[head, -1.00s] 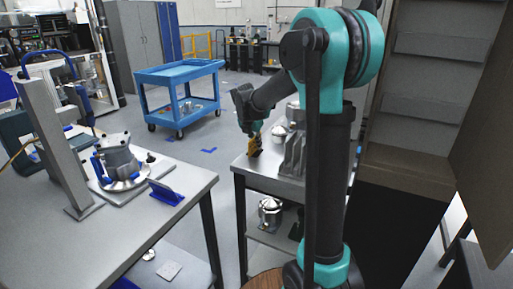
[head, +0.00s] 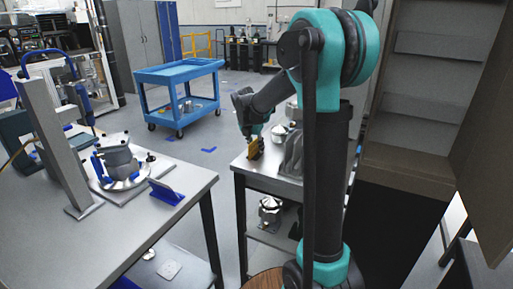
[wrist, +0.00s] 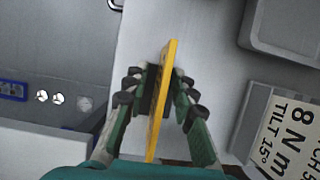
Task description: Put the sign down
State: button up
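The sign (head: 255,150) is a thin yellow-orange plate at the near left part of the small grey table (head: 268,183) in the head view. In the wrist view the sign (wrist: 162,95) is seen nearly edge-on, running between my fingers. My gripper (wrist: 162,88) has its dark pads against both faces of the sign and looks shut on it. In the head view my gripper (head: 252,133) points down at the table top. The sign is upright and low over the top; I cannot tell whether its lower edge touches.
Grey machined brackets (head: 292,155) and a domed part (head: 279,133) stand close to the right. In the wrist view a lettered panel (wrist: 285,135) and a grey block (wrist: 285,30) lie right of the sign. A workbench with a housing (head: 118,160) stands left.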

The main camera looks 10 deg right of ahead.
jog(key=v, duration=1.2)
dwell(1.1)
